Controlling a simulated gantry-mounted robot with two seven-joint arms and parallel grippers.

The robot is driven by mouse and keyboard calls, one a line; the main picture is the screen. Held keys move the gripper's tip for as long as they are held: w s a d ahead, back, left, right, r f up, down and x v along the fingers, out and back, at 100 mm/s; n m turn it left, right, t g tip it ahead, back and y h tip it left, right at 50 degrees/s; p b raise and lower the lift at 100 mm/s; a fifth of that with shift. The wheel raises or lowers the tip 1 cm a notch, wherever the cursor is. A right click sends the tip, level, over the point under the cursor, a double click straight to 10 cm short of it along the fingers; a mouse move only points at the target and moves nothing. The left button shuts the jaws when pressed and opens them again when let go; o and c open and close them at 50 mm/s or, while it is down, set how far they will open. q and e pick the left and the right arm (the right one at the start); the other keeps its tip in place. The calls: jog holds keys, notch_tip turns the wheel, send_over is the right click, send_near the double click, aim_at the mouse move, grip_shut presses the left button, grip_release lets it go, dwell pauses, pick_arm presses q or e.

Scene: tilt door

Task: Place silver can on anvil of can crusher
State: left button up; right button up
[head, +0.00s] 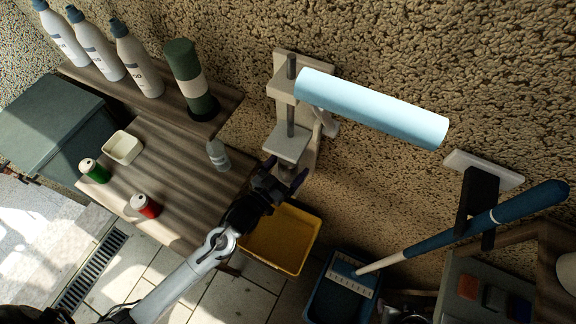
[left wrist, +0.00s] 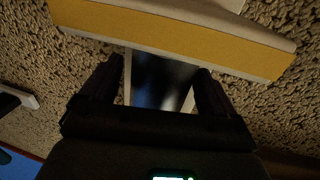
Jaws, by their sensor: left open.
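The can crusher (head: 283,62) is mounted upright on the rough wall. Its pale anvil (head: 289,145) sticks out low on it and looks empty, and a thick light-blue handle (head: 372,108) reaches right from its top. A small silver-grey can (head: 219,156) stands on the wooden table, left of the crusher. My left gripper (head: 283,176) is open, just below the anvil, with the can to its left. In the left wrist view its fingers (left wrist: 158,88) are apart before a dark, shiny surface I cannot identify. My right gripper is out of view.
A yellow bin (head: 283,238) stands below my left gripper. The wooden table (head: 190,190) also holds a green can (head: 94,171), a red can (head: 145,206) and a white dish (head: 123,147). Bottles stand on the shelf behind.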

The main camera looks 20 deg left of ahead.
pick_arm(q)
jog(key=shift+r, duration=0.15)
jog(key=s+a+f+g+y, duration=0.1)
jog(key=s+g, duration=0.3)
jog(key=s, duration=0.4)
jog(key=s+a+f+g+y, duration=0.1)
jog(key=s+a+g+y, duration=0.1)
jog(key=s+g, duration=0.3)
jog(key=s+a+f+n+g+y, duration=0.1)
jog(key=s+a+g, duration=0.2)
jog(key=s, duration=0.8)
jog(key=shift+a+f+g, duration=0.2)
jog(key=shift+a+g, duration=0.1)
jog(key=shift+g, duration=0.6)
jog(key=shift+r, duration=0.1)
notch_tip(320, 180, up, 22)
jog(key=p, duration=2.2)
jog(key=shift+r, duration=0.2)
